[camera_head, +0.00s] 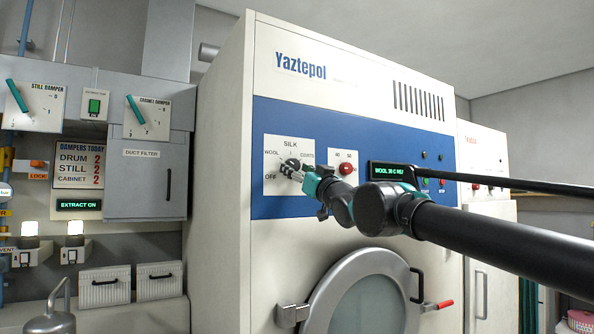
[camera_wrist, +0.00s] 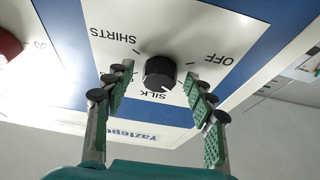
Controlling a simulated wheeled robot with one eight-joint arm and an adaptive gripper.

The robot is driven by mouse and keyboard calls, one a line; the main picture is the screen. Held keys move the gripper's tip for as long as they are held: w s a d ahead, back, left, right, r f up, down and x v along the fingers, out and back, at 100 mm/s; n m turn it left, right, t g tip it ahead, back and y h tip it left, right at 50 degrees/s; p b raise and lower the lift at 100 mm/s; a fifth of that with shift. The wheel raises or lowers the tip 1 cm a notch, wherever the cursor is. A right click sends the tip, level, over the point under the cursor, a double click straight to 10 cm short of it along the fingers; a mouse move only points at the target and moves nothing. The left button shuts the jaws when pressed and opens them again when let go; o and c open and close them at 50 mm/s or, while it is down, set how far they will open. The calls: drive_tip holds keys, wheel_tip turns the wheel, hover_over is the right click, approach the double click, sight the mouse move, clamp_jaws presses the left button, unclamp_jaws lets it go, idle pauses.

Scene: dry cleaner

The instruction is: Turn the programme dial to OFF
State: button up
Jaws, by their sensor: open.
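The programme dial (camera_head: 291,163) is a dark round knob on a white plate on the blue panel of the Yaztepol machine. SILK stands above it, WOOL upper left and OFF lower left. In the wrist view, which is upside down, the black dial (camera_wrist: 160,72) shows with OFF at right, SILK below and SHIRTS at left. My gripper (camera_wrist: 157,77) is open, with one green-padded finger on each side of the dial and gaps visible. In the head view my gripper (camera_head: 302,174) partly covers the dial.
A red knob (camera_head: 346,169) sits right of the dial. A green display (camera_head: 393,171) reads WOOL and is partly behind my arm. The round door (camera_head: 365,300) is below. Damper levers (camera_head: 17,96) and a filter cabinet (camera_head: 148,180) stand at left.

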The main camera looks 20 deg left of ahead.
drive_tip(key=c, duration=1.2)
drive_tip(key=shift+o, duration=0.2)
drive_tip(key=shift+n, duration=0.5)
drive_tip(key=n+g, duration=0.1)
drive_tip(key=n, duration=0.1)
drive_tip(key=n+g+y, duration=0.1)
drive_tip(key=n, duration=0.2)
drive_tip(key=n+g+y, duration=0.1)
drive_tip(key=n+g, duration=0.1)
drive_tip(key=n, duration=0.1)
drive_tip(key=shift+w+d, duration=0.25)
drive_tip(key=n+g, duration=0.1)
drive_tip(key=n, duration=0.1)
drive_tip(key=n+g, duration=0.1)
drive_tip(key=n, duration=0.1)
drive_tip(key=n+g, duration=0.1)
drive_tip(key=n, duration=0.2)
drive_tip(key=shift+w+d+r, duration=0.1)
drive_tip(key=shift+r, duration=0.15)
drive_tip(key=shift+n, duration=0.3)
